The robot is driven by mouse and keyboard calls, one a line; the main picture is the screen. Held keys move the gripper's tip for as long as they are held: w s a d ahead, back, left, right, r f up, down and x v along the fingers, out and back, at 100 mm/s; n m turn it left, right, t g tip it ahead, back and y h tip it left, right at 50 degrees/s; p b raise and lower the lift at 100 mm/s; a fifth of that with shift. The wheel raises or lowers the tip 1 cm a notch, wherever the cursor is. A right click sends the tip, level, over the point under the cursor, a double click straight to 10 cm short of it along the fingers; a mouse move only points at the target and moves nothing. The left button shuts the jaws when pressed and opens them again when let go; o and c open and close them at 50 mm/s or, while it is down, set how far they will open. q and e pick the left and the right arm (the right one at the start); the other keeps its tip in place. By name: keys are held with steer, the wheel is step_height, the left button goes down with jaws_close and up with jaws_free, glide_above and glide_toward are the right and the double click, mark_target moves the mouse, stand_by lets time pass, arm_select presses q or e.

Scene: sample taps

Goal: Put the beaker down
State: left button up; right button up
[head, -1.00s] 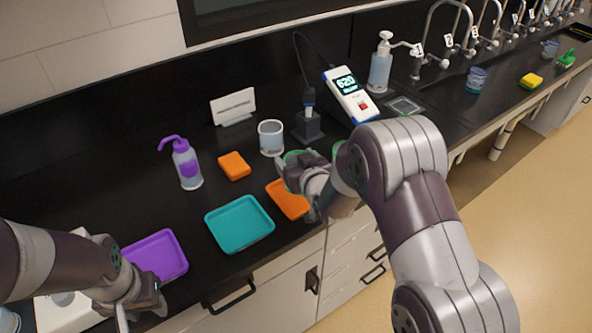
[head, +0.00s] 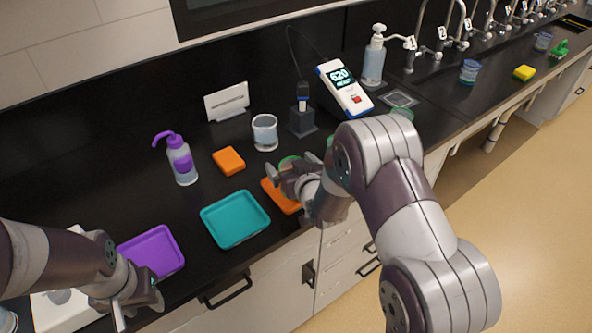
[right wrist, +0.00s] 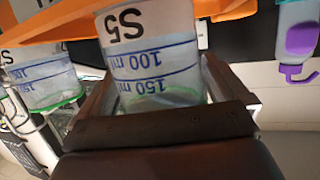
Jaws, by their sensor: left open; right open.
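The beaker marked S5 (right wrist: 150,60) is clear with blue volume lines. In the right wrist view it appears upside down, at the orange tray (right wrist: 235,8). In the head view only a bit of its green top (head: 289,161) shows behind my right gripper (head: 281,173). My right gripper (right wrist: 155,90) is open, its fingers on both sides of the beaker. The orange tray also shows in the head view (head: 273,196), partly hidden by my gripper. Whether the beaker's base fully touches the tray is hard to tell. My left gripper (head: 140,305) is open and empty at the lower left.
Another green-marked beaker (right wrist: 45,80) stands close by in the right wrist view. A teal tray (head: 235,220), purple tray (head: 153,252), orange sponge-like block (head: 229,160), clear beaker (head: 265,133), wash bottle (head: 181,160) and meter (head: 345,88) are on the black counter.

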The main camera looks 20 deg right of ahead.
steer(key=s+d+m+g+h+b, duration=0.1)
steer(key=s+g, duration=1.2)
steer(key=s, duration=1.4)
steer(key=shift+s+d+h, duration=0.2)
steer(key=shift+d+h, duration=0.1)
steer(key=shift+d, duration=0.15)
steer(key=shift+r+p, duration=0.55)
steer(key=shift+r, duration=0.15)
